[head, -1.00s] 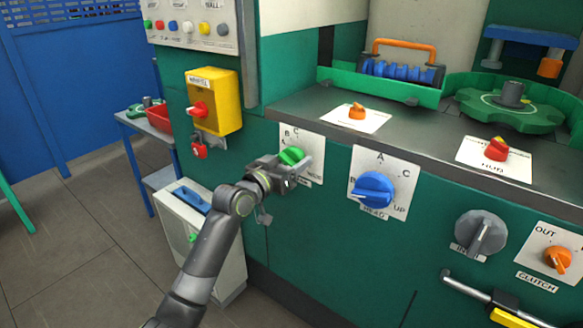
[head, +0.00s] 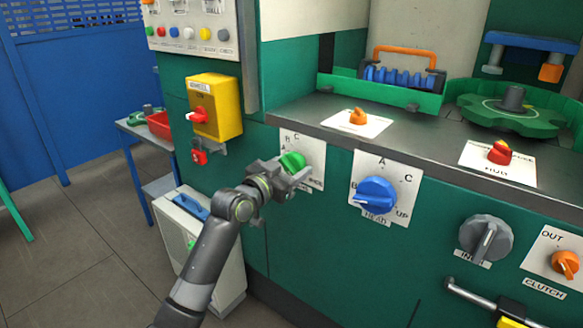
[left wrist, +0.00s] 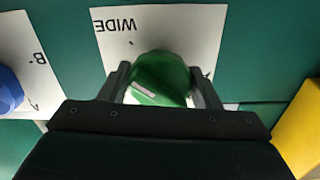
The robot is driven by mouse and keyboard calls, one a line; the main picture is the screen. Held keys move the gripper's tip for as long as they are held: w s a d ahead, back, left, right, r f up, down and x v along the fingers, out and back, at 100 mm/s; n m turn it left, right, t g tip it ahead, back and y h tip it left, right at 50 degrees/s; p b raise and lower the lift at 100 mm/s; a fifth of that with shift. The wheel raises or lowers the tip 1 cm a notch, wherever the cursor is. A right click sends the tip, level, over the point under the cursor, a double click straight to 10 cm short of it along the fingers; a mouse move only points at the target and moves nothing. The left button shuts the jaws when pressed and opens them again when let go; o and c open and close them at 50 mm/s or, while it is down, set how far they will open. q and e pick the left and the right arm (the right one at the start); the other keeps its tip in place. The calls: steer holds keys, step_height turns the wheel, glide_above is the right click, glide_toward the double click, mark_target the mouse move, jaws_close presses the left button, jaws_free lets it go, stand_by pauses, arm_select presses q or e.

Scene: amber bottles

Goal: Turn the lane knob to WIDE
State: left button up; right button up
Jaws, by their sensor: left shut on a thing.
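The green knob (head: 293,161) sits on a white plate (head: 317,151) on the green machine front. Letters show at the plate's upper left in the head view. My left gripper (head: 292,172) is at the knob and shut on it. In the left wrist view, its two fingers (left wrist: 162,88) stand on either side of the green knob (left wrist: 160,72). The word WIDE shows upside down on the plate (left wrist: 185,22), above and left of the knob. A pale mark shows on the knob's face. The gripper partly covers the plate's lower part in the head view. My right gripper is not in view.
A blue knob (head: 376,193) on its own plate is close on the right. A yellow box (head: 214,105) with a red switch and red padlock is to the left. A dark ledge (head: 290,110) juts out above.

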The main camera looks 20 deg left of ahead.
arm_select(q)
steer(key=o, duration=1)
steer(key=shift+f, duration=0.1)
steer(key=shift+s+a, duration=0.25)
steer(key=shift+s, duration=0.3)
steer(key=p+v, duration=0.1)
steer(key=v, duration=1.5)
steer(key=shift+p, duration=0.3)
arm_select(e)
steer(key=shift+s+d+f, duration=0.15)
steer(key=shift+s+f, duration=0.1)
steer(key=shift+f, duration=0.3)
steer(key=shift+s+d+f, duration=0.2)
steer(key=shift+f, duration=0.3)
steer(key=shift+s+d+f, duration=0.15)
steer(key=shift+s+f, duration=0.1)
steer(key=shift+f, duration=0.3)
arm_select(q)
steer(key=shift+s, duration=0.15)
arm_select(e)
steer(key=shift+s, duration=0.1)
